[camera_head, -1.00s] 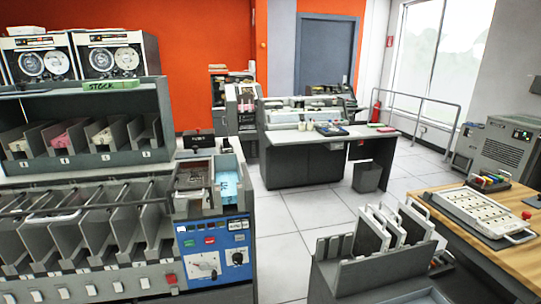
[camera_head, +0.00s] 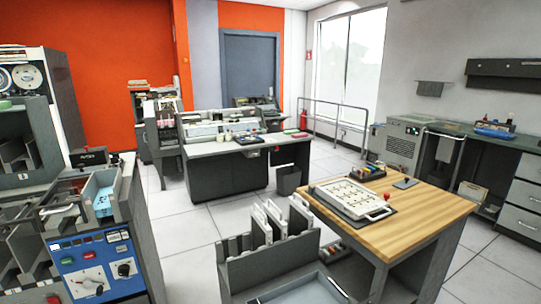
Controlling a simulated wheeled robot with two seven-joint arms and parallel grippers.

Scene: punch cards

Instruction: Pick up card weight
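Neither of my grippers is in view. I cannot tell for certain which thing is the card weight. A small dark block (camera_head: 88,157) with a label on its front sits on top of the grey card machine at the left. Below it, the machine has a card hopper (camera_head: 65,192) and a tray with light blue cards (camera_head: 103,196). The machine's blue control panel (camera_head: 95,268) faces me at the lower left.
A grey rack with upright panels (camera_head: 262,238) stands at the front centre. A desk (camera_head: 225,178) stands at the back. Tiled floor (camera_head: 185,240) is free between the machine and rack.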

